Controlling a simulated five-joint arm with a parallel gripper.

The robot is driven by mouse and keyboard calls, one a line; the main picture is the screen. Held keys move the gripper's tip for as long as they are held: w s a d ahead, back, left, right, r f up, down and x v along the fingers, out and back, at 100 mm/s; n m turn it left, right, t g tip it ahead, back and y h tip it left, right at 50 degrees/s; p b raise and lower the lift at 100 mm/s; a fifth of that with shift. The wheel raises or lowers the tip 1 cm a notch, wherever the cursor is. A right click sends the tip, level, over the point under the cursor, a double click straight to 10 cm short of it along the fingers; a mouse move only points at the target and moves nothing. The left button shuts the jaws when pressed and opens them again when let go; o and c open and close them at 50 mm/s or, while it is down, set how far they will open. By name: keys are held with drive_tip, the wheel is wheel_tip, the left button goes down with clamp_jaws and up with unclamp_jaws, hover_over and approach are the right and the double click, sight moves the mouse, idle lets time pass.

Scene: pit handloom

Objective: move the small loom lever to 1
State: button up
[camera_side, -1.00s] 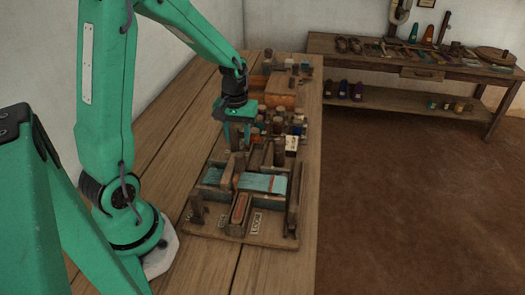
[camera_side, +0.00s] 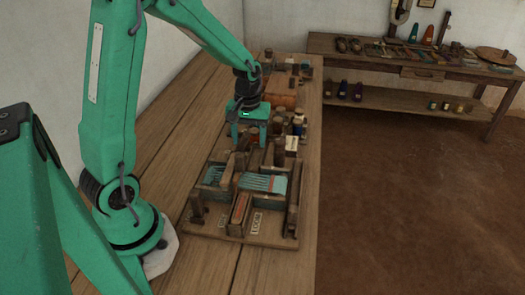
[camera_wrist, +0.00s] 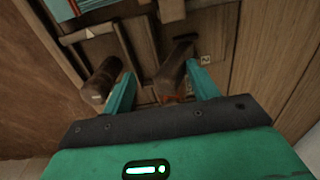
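A small loom (camera_side: 262,184) with blue-green threads sits on a wooden base on the bench in the side view. My gripper (camera_side: 249,136) points down over its far end. In the wrist view my gripper (camera_wrist: 161,72) is open, its two green fingers apart. A dark brown wooden handle (camera_wrist: 172,68), which looks like the lever, stands between the fingers, with no clear contact. A small pale number tag (camera_wrist: 206,60) lies beside it; the digit is hard to read. A second brown peg (camera_wrist: 102,80) stands outside the left finger. The lever's lower end is partly hidden.
Several bobbins and pegs (camera_side: 297,125) crowd the bench just beyond and right of my gripper. A tag reading LOOM (camera_side: 257,221) is at the base's front. The bench's left side (camera_side: 160,120) is clear. A second table (camera_side: 410,68) stands far behind.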

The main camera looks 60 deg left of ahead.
drive_tip(key=shift+s+a+f, duration=0.1)
drive_tip(key=shift+s+f, duration=0.15)
idle(0.5)
drive_tip(key=shift+o, duration=1.1)
drive_tip(key=shift+c, duration=0.3)
drive_tip(key=shift+r, duration=0.15)
drive_tip(key=shift+a+r, duration=0.15)
drive_tip(key=shift+r, duration=3.05)
drive_tip(key=shift+r, duration=0.1)
